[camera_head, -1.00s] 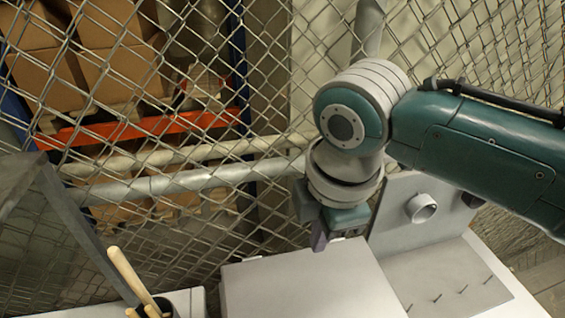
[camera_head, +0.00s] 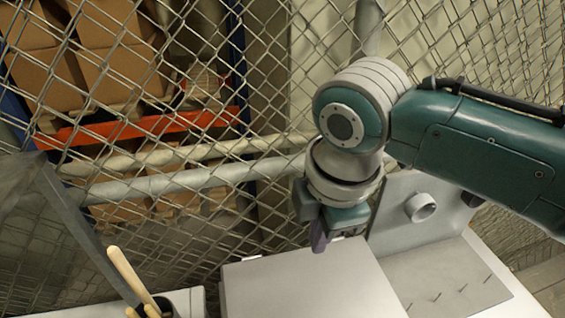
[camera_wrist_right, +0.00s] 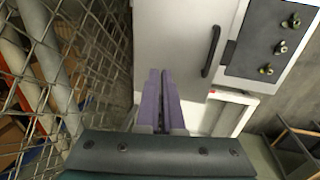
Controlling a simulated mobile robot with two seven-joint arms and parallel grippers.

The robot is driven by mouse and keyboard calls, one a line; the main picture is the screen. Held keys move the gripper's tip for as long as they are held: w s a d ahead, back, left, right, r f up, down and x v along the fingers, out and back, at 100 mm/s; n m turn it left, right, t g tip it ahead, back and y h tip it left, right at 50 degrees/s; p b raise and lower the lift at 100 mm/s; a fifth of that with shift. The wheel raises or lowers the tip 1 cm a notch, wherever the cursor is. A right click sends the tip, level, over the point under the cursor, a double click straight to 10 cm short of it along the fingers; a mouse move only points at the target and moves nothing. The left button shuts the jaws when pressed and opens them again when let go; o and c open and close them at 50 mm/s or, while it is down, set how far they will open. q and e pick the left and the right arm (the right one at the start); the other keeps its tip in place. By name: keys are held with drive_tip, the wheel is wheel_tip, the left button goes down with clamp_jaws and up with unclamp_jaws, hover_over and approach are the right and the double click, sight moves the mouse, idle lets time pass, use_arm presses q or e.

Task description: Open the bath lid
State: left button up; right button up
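The bath lid (camera_head: 310,285) is a flat, light grey cover that lies closed at the bottom middle of the head view. In the right wrist view the lid (camera_wrist_right: 172,40) shows a dark bar handle (camera_wrist_right: 211,52) near its right edge. My right gripper (camera_head: 318,240) points down at the lid's far edge. In the right wrist view its purple fingers (camera_wrist_right: 159,74) lie side by side, pressed close with nothing seen between them. They are left of the handle and apart from it. Whether the fingertips touch the lid's edge cannot be told. My left gripper is not in view.
A wire mesh fence (camera_head: 240,120) stands close behind the lid. A grey upright panel with a round pipe stub (camera_head: 420,207) is at the right. Wooden handles (camera_head: 130,278) stick up from a dark cup at the left, beside a tilted grey panel (camera_head: 55,225).

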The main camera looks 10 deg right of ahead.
drive_tip(key=o, duration=0.6)
drive_tip(key=b+v, duration=0.1)
drive_tip(key=v, duration=0.9)
